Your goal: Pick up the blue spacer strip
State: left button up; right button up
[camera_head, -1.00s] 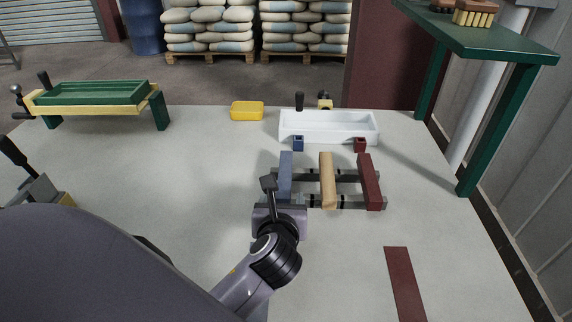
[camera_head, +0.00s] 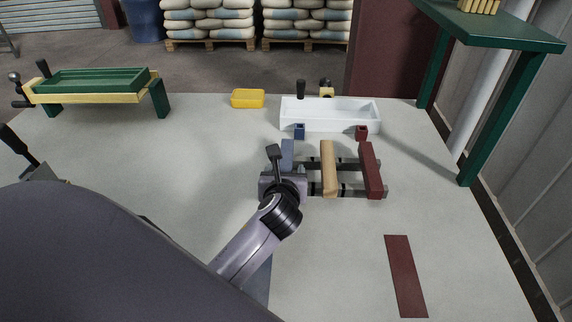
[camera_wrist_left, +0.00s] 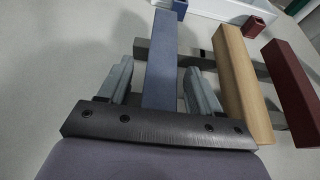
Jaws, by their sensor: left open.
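The blue spacer strip (camera_head: 288,152) is a long bar lying across the dark rails of a rack, at its left end. My left gripper (camera_head: 284,174) is over its near part and hides that part in the head view. In the left wrist view, the blue strip (camera_wrist_left: 161,65) runs between the two spread fingers of my left gripper (camera_wrist_left: 161,85), with gaps on both sides. The gripper is open. Whether the fingers reach down beside the strip is hard to tell. My right gripper is not in view.
A wooden bar (camera_head: 328,167) and a dark red bar (camera_head: 370,170) lie on the same rack, right of the blue strip. A white tray (camera_head: 330,125) stands behind. A flat red strip (camera_head: 405,275) and a partly hidden flat blue patch (camera_head: 262,282) lie on the table.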

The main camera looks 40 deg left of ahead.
pick_arm(q)
jog(key=c, duration=1.1)
jog(key=shift+r, duration=0.1)
notch_tip(320, 180, up, 20)
jog(key=shift+f, duration=0.1)
jog(key=o, duration=0.4)
jog(key=c, duration=0.4)
jog(key=shift+f, duration=0.1)
